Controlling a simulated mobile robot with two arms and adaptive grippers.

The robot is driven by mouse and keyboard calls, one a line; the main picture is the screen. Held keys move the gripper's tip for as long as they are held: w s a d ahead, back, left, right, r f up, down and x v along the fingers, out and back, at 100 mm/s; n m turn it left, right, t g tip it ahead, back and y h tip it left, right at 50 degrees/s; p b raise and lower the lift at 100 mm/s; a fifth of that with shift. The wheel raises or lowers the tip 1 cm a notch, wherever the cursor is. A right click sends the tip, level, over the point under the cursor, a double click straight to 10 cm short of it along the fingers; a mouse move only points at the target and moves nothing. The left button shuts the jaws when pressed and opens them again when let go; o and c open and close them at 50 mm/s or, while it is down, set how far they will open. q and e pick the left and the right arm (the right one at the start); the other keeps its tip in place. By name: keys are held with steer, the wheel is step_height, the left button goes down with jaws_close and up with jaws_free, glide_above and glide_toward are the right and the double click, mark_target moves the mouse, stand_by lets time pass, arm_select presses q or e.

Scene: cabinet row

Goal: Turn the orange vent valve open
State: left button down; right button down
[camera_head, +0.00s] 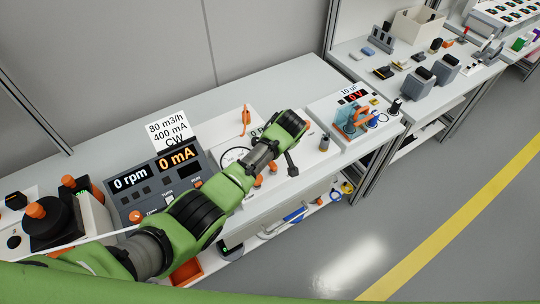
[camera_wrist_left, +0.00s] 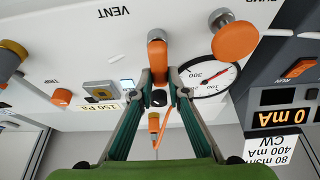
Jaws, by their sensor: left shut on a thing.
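The orange vent valve (camera_wrist_left: 157,55) is in the left wrist view, below the printed word VENT, on the white panel. My left gripper (camera_wrist_left: 158,88) has its two fingers closed in on the lower end of the orange handle and is shut on it. In the head view the orange valve (camera_head: 272,167) shows just beside my green arm, which hides most of the grip. How far the valve is turned I cannot tell. My right gripper is in neither view.
A round gauge (camera_wrist_left: 208,77) and another orange knob (camera_wrist_left: 235,38) sit close to the valve. A grey display unit (camera_head: 157,185) reads 0 rpm and 0 mA. An orange lever (camera_head: 245,117) stands behind. A small unit (camera_head: 352,112) stands to the right.

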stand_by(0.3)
arm_select(q)
steer(key=c, duration=2)
jaws_free()
steer(key=shift+a, duration=0.1)
steer(key=shift+o, duration=0.2)
steer(key=v, duration=1.2)
